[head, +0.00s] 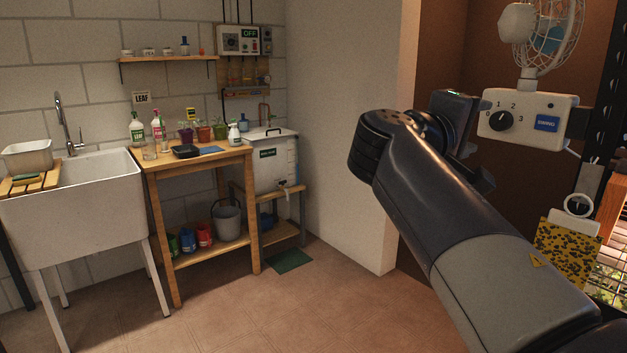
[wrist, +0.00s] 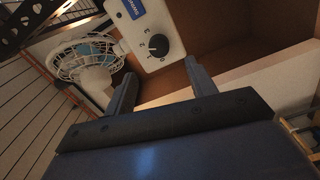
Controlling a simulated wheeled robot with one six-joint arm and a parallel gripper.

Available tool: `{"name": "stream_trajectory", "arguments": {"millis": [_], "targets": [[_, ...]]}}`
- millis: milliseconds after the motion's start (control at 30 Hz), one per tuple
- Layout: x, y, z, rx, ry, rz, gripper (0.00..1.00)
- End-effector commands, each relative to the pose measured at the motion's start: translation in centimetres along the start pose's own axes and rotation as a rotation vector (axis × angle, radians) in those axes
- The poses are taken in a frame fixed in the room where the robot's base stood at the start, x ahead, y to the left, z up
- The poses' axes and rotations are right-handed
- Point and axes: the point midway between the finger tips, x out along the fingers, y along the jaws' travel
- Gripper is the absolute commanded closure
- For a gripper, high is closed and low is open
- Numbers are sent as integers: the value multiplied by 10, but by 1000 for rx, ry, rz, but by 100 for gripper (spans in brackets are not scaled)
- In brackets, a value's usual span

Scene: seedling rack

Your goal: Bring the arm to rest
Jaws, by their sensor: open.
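My arm (head: 455,220) is raised and stretched out from the lower right of the head view. My gripper (wrist: 158,88) shows in the wrist view with its two fingers spread apart and nothing between them. In the head view my gripper's end is mostly hidden behind the wrist. In the head view the control box (head: 528,120) sits just right of my wrist. I cannot tell the exact gap between them.
A caged fan (head: 545,35) stands above the control box. A yellow speckled card (head: 567,252) hangs below, by a dark rack post. A white sink (head: 75,205), a wooden bench (head: 200,163) and a water tank (head: 275,165) stand along the left wall. The tiled floor (head: 240,315) is open in the middle.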

Motion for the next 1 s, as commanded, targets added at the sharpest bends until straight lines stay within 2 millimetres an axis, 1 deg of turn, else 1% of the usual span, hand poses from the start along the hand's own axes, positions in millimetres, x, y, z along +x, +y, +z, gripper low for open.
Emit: {"name": "stream_trajectory", "arguments": {"millis": [33,267,400,500,567,1000], "targets": [[9,0,1,-1,-5,1,47],[47,0,1,-1,-4,1,47],[73,0,1,0,-4,0,47],[88,4,0,-17,-3,0,47],[85,6,-1,-76,0,-1,47],[85,5,-1,-450,1,-1,47]]}}
